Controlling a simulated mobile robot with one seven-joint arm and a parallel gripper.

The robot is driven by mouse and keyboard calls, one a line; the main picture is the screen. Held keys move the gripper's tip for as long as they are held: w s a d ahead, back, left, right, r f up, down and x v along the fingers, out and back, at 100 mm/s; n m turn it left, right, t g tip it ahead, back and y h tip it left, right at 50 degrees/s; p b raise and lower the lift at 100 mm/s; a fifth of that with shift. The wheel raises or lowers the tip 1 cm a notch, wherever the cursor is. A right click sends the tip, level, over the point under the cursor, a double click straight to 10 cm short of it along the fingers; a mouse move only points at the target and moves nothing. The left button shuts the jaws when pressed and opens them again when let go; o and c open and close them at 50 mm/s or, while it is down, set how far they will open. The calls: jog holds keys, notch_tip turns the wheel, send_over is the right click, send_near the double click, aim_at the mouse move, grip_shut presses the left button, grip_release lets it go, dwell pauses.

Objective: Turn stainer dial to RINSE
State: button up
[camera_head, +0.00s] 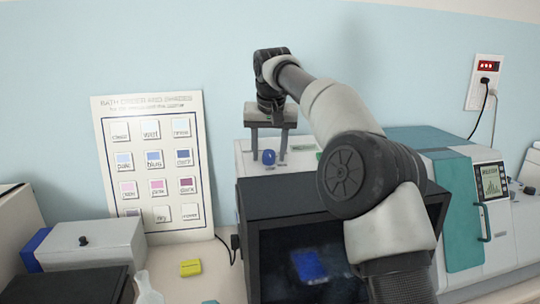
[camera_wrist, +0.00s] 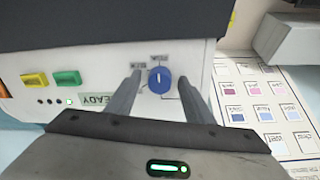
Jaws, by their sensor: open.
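The stainer (camera_head: 244,166) is a pale machine with a dark-framed front, standing mid-bench in the head view. Its round blue dial (camera_head: 269,157) sits on the pale top panel. In the wrist view the dial (camera_wrist: 159,82) has small labels around it, too blurred to read surely; a light mark shows near its upper edge. My gripper (camera_head: 268,155) reaches down over the dial, fingers apart. In the wrist view the two fingers of my gripper (camera_wrist: 158,74) stand either side of the dial, with visible gaps; nothing is held.
Yellow (camera_wrist: 34,80) and green (camera_wrist: 67,78) buttons and a READY display (camera_wrist: 97,99) are on the same panel. A bath-order chart (camera_head: 151,160) leans on the wall at left. A grey box (camera_head: 90,245) and a teal-and-white machine (camera_head: 462,205) flank the stainer.

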jog(key=shift+s, duration=0.1)
jog(key=c, duration=1.1)
jog(key=shift+o, duration=0.2)
